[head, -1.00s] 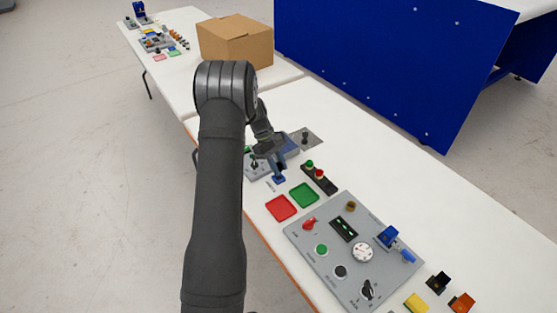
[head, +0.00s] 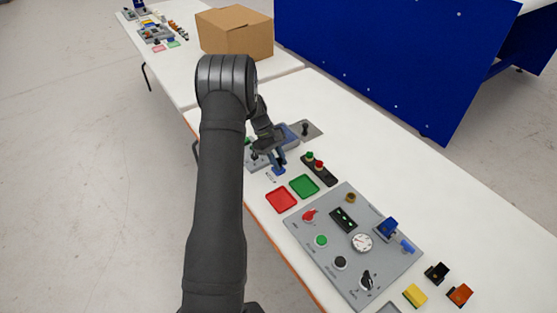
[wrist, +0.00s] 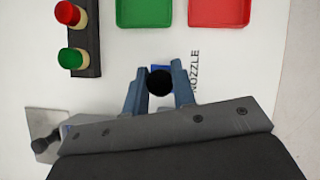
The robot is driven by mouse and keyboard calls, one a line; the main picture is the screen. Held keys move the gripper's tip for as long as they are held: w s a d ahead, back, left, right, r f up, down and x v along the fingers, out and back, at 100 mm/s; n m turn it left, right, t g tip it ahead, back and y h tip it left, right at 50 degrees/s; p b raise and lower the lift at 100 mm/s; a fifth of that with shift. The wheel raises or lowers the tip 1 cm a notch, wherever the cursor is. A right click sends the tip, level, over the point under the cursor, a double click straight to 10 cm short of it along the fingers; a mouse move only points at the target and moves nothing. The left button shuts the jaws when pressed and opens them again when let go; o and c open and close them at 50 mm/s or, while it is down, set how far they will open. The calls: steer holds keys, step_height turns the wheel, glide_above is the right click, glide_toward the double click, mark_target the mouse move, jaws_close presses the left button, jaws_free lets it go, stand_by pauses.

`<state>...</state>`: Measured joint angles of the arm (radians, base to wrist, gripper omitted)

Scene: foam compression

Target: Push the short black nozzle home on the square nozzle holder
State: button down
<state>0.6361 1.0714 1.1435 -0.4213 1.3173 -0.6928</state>
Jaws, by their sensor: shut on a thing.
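The short black nozzle (wrist: 160,83) shows in the wrist view as a round black end between my fingers. My gripper (wrist: 157,70) is shut on it, with one blue-grey finger on each side. A small blue patch of the square nozzle holder (wrist: 159,67) shows just beyond the nozzle, beside the printed word NOZZLE; the rest is hidden. In the head view my gripper (head: 278,158) points down at the blue holder (head: 279,171) on the table. I cannot tell how far the nozzle sits on the holder, as its lower end is hidden.
A red tray (head: 281,199) and a green tray (head: 304,186) lie near the holder. A black button box (head: 319,170) with red and green buttons stands to its right. A grey control panel (head: 353,243) lies nearer. A cardboard box (head: 235,33) stands farther back.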

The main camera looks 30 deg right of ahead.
steer(key=shift+f, duration=0.5)
stand_by(0.4)
steer(key=shift+s+a+f, duration=0.15)
steer(key=shift+f, duration=0.5)
stand_by(1.0)
steer(key=c, duration=1.3)
jaws_free()
steer(key=shift+o, duration=0.9)
steer(key=v, duration=1.8)
steer(key=shift+r, duration=0.4)
steer(key=x, duration=1.8)
steer(key=shift+f, duration=0.25)
steer(key=shift+r, duration=0.15)
